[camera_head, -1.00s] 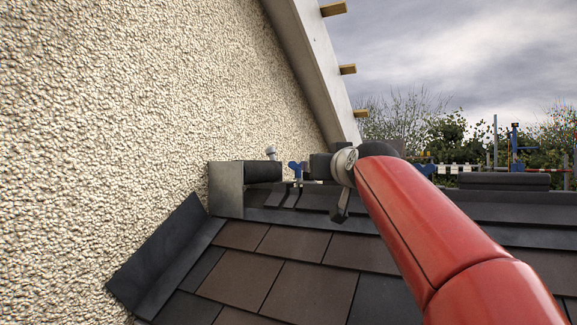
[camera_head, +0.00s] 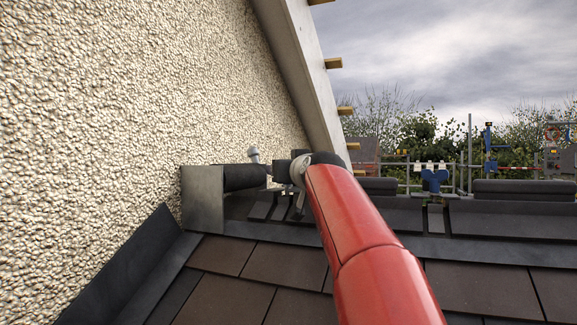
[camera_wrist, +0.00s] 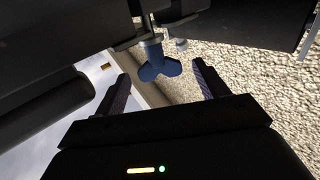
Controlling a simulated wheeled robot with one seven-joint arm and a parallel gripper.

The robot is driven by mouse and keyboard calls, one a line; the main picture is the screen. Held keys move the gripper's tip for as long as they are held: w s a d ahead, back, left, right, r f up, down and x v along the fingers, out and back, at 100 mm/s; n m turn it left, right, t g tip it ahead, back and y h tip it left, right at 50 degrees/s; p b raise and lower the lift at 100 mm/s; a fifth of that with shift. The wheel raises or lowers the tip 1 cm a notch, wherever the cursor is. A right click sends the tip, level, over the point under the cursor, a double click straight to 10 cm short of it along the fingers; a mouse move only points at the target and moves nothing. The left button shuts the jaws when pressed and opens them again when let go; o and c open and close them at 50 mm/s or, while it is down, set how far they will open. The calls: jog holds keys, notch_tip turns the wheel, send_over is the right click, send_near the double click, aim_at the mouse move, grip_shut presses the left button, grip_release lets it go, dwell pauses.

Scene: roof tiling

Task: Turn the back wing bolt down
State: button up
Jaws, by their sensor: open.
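A blue wing bolt (camera_wrist: 158,66) shows in the wrist view, its wings between or just beyond the tips of my gripper (camera_wrist: 161,72). My gripper is open, with a dark finger on each side of the bolt and a visible gap to each. The bolt's shank joins a grey metal fitting (camera_wrist: 149,35). In the head view my gripper (camera_head: 283,170) is at the ridge beside the wall, and my red arm partly hides it; this bolt is not clearly visible there. Another blue winged piece (camera_head: 434,180) stands farther right along the ridge.
A rough pebbled wall (camera_head: 130,90) rises on the left. A dark roll (camera_head: 245,177) and a grey metal upstand (camera_head: 203,200) sit by it. Brown and dark tiles (camera_head: 285,264) slope in front. Dark ridge pieces (camera_head: 510,190) lie to the right. Open air is above the ridge.

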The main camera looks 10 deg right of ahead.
jog(key=shift+w, duration=0.6)
jog(key=c, duration=1)
